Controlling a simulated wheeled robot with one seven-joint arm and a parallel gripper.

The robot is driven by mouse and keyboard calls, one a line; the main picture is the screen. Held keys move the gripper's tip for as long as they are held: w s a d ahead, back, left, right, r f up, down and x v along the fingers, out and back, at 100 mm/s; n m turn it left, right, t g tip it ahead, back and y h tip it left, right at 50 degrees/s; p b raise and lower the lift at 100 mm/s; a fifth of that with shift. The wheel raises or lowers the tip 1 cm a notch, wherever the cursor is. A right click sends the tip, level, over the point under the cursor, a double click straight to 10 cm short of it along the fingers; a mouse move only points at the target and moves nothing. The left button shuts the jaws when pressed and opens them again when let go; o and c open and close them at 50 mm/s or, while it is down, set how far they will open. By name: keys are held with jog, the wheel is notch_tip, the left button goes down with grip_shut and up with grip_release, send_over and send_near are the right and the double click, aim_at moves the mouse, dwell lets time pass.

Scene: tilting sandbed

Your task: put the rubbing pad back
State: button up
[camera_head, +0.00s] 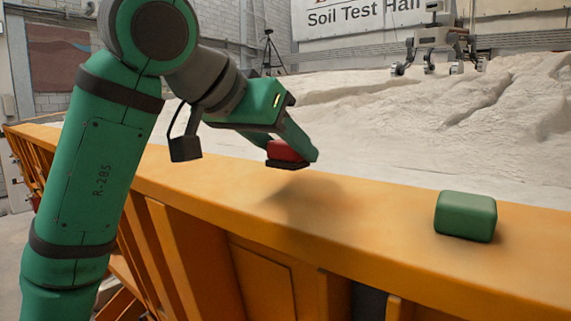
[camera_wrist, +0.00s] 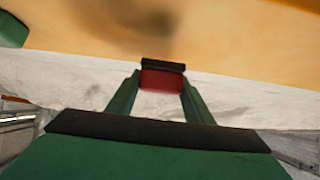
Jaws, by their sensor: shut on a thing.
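The rubbing pad, a red block with a dark underside (camera_head: 286,152), is held between the fingers of my gripper (camera_head: 291,146). It hangs a little above the orange rim of the sandbed (camera_head: 370,190), apart from it, with a shadow on the rim below. In the wrist view the pad (camera_wrist: 162,78) sits between the two green fingers of my gripper (camera_wrist: 160,88), its dark face outward, toward the orange rim (camera_wrist: 240,35).
A green rounded block (camera_head: 466,215) stands on the rim to the right; its edge also shows in the wrist view (camera_wrist: 12,30). Pale sand (camera_head: 350,110) lies behind the rim, with a small wheeled rover (camera_head: 438,45) far back. The rim between pad and block is clear.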

aim_at(278, 163)
jog(key=shift+f, duration=1.4)
jog(key=shift+f, duration=0.35)
jog(key=o, duration=1.1)
jog(key=shift+a, duration=0.1)
jog(key=shift+r, duration=0.3)
jog(key=v, duration=1.2)
jog(key=shift+r, duration=0.1)
